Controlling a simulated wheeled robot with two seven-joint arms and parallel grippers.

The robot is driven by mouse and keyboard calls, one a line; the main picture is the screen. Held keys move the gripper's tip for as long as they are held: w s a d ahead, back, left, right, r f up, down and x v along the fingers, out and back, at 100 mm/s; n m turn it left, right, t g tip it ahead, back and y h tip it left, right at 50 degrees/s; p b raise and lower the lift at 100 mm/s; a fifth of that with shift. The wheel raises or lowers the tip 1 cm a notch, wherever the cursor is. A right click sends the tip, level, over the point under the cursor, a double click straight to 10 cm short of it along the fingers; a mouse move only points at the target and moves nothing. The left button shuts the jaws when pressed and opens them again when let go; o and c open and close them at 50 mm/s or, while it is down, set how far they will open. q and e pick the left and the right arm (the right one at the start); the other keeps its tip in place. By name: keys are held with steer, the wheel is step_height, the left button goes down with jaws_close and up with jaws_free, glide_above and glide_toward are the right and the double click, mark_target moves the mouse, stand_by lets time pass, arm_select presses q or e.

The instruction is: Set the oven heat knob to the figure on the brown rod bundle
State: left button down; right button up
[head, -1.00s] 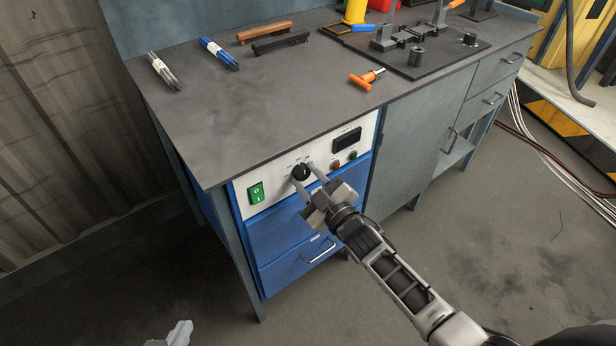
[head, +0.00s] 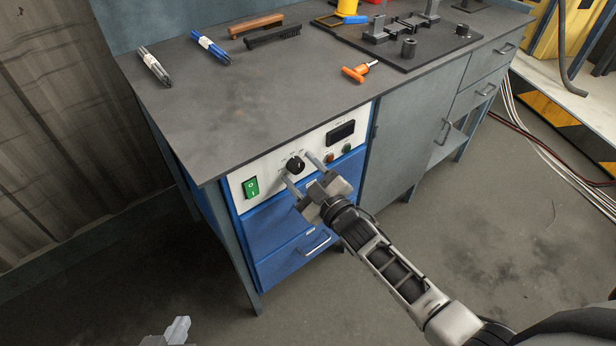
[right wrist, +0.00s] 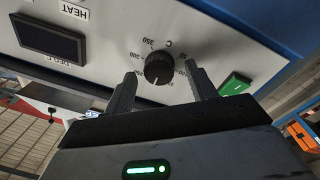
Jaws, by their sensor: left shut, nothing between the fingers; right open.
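The oven's heat knob (head: 295,164) is black and sits on the white panel (head: 262,170) of the blue oven. My right gripper (head: 297,167) is open, its fingers on either side of the knob. In the right wrist view the knob (right wrist: 159,68) lies between and just beyond the fingertips (right wrist: 163,82), with a gap each side. Its white mark points down in that picture; the scale figures are small and partly hidden. My left gripper (head: 178,330) is shut and empty at the bottom edge.
A green switch (head: 251,187), a dark display (head: 341,132) and two small buttons share the panel. On the bench lie a brown-handled thing (head: 257,25), a black brush (head: 275,37) and an orange-handled tool (head: 359,71). The bench's front left is clear.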

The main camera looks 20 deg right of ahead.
steer(key=v, duration=1.6)
steer(key=s+a+f+m+g+h, duration=0.2)
steer(key=s+a+m+g, duration=0.4)
steer(key=s+m+g, duration=0.1)
steer(key=shift+s+f+m, duration=0.35)
steer(key=shift+s+m, duration=0.15)
steer(key=shift+s, duration=0.4)
stand_by(2.4)
